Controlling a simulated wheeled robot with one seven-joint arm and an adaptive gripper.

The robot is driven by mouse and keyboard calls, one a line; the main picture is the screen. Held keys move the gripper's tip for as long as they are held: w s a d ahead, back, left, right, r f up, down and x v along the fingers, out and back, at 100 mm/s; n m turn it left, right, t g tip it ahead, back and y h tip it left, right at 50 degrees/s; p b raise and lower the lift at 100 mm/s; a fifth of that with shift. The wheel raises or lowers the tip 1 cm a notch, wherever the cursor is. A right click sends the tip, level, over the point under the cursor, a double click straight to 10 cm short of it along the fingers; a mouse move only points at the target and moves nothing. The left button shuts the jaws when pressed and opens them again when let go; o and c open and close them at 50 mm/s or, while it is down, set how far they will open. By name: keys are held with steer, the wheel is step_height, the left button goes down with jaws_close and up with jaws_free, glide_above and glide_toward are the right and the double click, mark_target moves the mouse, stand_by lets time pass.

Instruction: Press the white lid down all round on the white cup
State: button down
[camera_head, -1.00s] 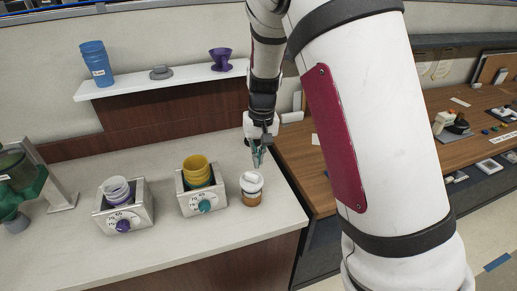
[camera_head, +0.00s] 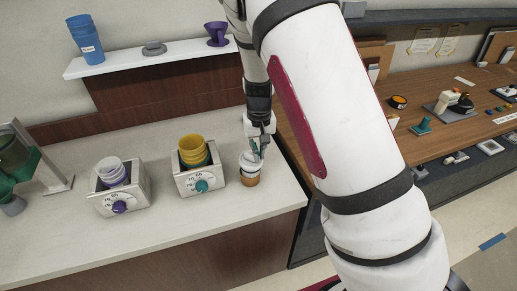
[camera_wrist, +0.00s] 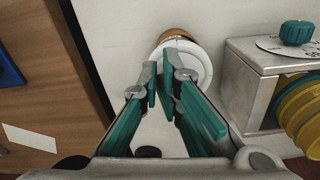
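The white cup (camera_head: 249,179) with a brown band stands upright on the counter near its right end. The white lid (camera_head: 247,158) lies on top of the cup; whether its rim is seated all round I cannot tell. In the wrist view the lid (camera_wrist: 201,66) shows as a white disc with a raised ring, and the cup's brown band (camera_wrist: 177,34) shows beyond it. My gripper (camera_head: 260,155) points down at the lid's right side, its fingertips (camera_wrist: 162,76) together with nothing between them. The fingers hide part of the lid; contact cannot be told.
Left of the cup stands a metal box (camera_head: 200,182) with yellow cups and a teal knob, close by. Another box (camera_head: 120,200) with pale cups is further left. The counter in front is clear. A wooden desk (camera_wrist: 35,70) lies beyond the counter's right edge.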

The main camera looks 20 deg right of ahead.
steer(key=shift+s+f, duration=0.2)
steer(key=shift+f, duration=0.55)
steer(key=shift+w+r+p, duration=0.1)
steer(key=shift+r+p, duration=0.75)
steer(key=shift+r, duration=2.3)
steer(key=c, duration=2.3)
jaws_free()
jaws_close()
